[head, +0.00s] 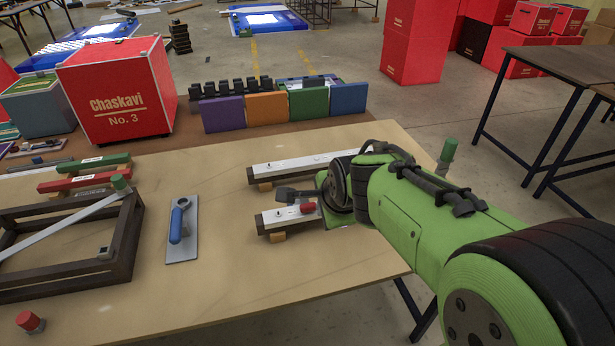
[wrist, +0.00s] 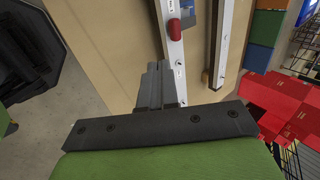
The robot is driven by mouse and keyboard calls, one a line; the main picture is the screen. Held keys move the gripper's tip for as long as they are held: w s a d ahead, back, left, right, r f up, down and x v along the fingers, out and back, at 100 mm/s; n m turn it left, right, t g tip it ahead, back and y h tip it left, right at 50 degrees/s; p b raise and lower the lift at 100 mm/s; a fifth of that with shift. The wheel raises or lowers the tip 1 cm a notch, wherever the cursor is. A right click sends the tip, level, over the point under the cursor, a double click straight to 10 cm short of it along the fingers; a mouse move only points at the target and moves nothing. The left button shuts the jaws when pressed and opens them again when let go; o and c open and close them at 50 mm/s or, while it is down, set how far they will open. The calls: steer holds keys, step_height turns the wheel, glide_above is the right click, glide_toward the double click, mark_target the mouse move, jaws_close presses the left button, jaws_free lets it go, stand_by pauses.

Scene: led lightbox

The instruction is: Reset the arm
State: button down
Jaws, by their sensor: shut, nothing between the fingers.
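My green arm (head: 410,200) reaches in from the right over the wooden table (head: 215,310). My gripper (head: 284,194) is shut and empty, with its dark fingers pointing left above the near light bar (head: 272,217). The fingers also show closed together in the wrist view (wrist: 160,82). The near bar carries a red knob (head: 307,207), which also shows beyond the fingertips in the wrist view (wrist: 174,29). A second light bar (head: 290,167) lies parallel behind it.
A dark wooden frame (head: 122,240) and a blue-handled trowel (head: 182,240) lie left on the table. A red box (head: 118,90) and coloured blocks (head: 267,107) stand behind. A green-capped post (head: 447,152) stands at the right edge. The front middle of the table is clear.

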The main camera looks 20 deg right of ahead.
steer(key=s+r+n+p, duration=0.4)
steer(key=s+r+n, duration=0.1)
steer(key=s+n, duration=0.4)
steer(key=s+r+n+g+p, duration=0.1)
steer(key=s+r+n+p, duration=0.4)
steer(key=s+n, duration=0.4)
steer(key=s+r, duration=0.1)
steer(key=s, duration=0.2)
steer(key=shift+s+a, duration=0.2)
steer(key=shift+a, duration=0.1)
steer(key=shift+r, duration=0.1)
